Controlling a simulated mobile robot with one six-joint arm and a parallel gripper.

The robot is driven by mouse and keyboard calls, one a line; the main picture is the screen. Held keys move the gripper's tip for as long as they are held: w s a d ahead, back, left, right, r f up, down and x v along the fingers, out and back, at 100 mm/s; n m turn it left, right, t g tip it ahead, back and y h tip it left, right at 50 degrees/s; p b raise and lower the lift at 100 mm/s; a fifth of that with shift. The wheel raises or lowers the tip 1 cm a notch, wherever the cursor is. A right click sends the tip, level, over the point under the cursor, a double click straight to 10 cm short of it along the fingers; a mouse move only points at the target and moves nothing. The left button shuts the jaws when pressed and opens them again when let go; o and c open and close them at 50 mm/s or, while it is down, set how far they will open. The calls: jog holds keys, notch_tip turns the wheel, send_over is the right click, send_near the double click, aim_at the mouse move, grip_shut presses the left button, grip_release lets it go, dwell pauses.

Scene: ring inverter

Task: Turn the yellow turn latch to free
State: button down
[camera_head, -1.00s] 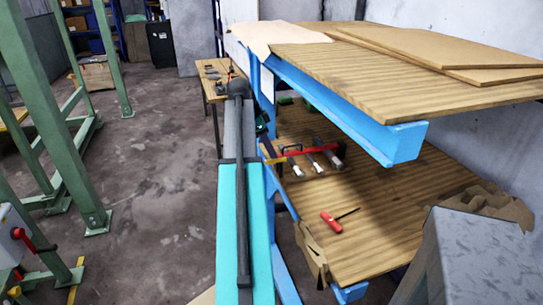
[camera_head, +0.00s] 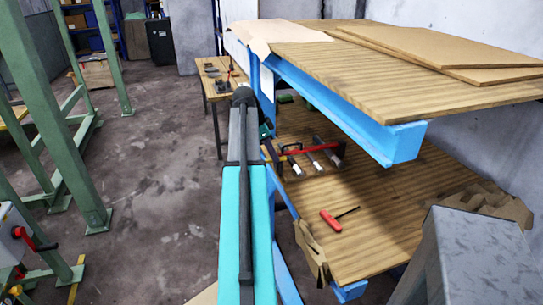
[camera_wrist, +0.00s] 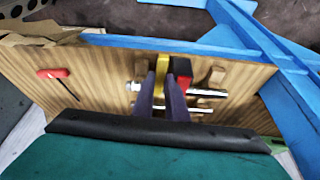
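The yellow turn latch (camera_wrist: 161,76) shows in the wrist view as a narrow yellow strip between the two dark fingers of my gripper (camera_wrist: 161,88). The fingers stand a small gap apart, one on each side of the strip. Whether they press on it cannot be told. In the head view, the red part of the fixture (camera_head: 300,149) shows on the lower shelf, beyond my arm. My arm hides most of the gripper and latch area there.
The lower wooden shelf (camera_head: 400,195) bears silver rods (camera_head: 316,160) and a red-handled tool (camera_head: 331,221). The upper shelf (camera_head: 400,75), with its blue beam (camera_head: 400,140), overhangs it. A grey metal box (camera_head: 478,258) stands at front right. Open floor (camera_head: 160,180) lies left.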

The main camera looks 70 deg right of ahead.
jog(key=shift+s+a+n, duration=0.1)
jog(key=shift+a+n, duration=0.05)
jog(key=shift+n, duration=0.25)
jog(key=c, duration=1.8)
grip_release()
jog(key=shift+o, duration=0.2)
jog(key=shift+r, duration=0.15)
jog(key=b+v, duration=0.1)
jog(key=v, duration=1.2)
jog(key=shift+a+r+b, duration=0.25)
jog(key=shift+b, duration=0.1)
